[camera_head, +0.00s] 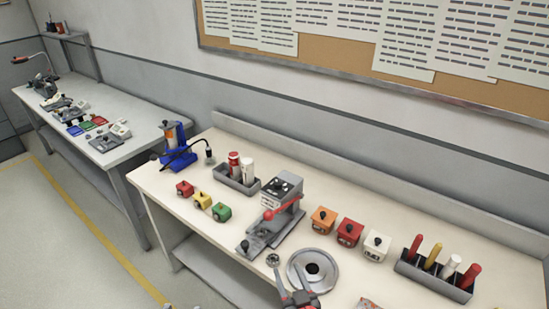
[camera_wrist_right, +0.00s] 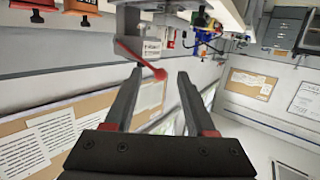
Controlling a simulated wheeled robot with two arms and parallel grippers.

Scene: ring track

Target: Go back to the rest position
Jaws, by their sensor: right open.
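My right gripper (camera_head: 293,281) shows at the bottom edge of the head view, in front of the round grey ring-shaped base (camera_head: 313,269) on the white bench. In the right wrist view its two dark fingers (camera_wrist_right: 158,76) stand apart with nothing between them. Two small tips at the bottom edge of the head view, left of it, may belong to my left gripper; too little shows to tell its state.
The white bench (camera_head: 236,232) holds a press with a red lever (camera_head: 281,203), small coloured boxes (camera_head: 348,232), a grey rack with coloured handles (camera_head: 435,276), a grey bin (camera_head: 238,179) and a blue stand (camera_head: 178,158). Another bench (camera_head: 128,147) stands at left. Floor is free at lower left.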

